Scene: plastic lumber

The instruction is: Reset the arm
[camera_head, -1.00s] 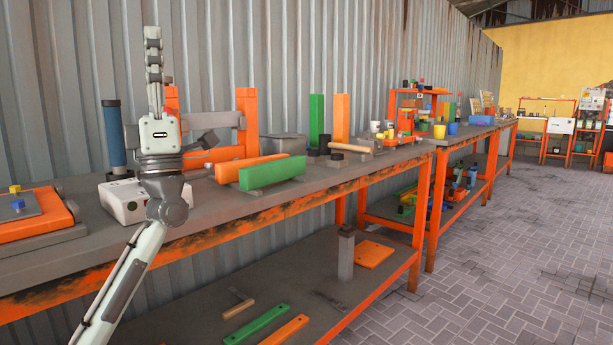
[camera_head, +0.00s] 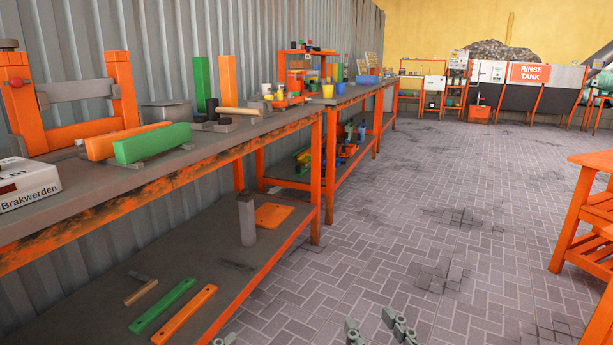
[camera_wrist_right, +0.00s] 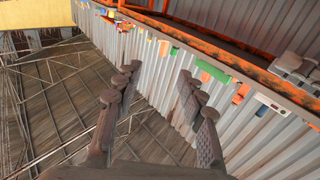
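My right gripper (camera_head: 376,326) shows at the bottom edge of the head view, with its two grey fingers apart. In the right wrist view my right gripper (camera_wrist_right: 158,92) is open, with nothing between its fingers. It is over the floor side, clear of the workbench (camera_head: 215,150). A small grey tip at the bottom edge, left of the right gripper, may belong to my left gripper (camera_head: 226,340); the rest is out of frame and its state cannot be told.
The workbench carries a green beam (camera_head: 152,143), an orange beam (camera_head: 105,146) and a mallet (camera_head: 238,111). Its lower shelf holds a green bar (camera_head: 162,306) and an orange bar (camera_head: 186,314). An orange table (camera_head: 590,215) stands at right. The paved floor (camera_head: 430,190) between is open.

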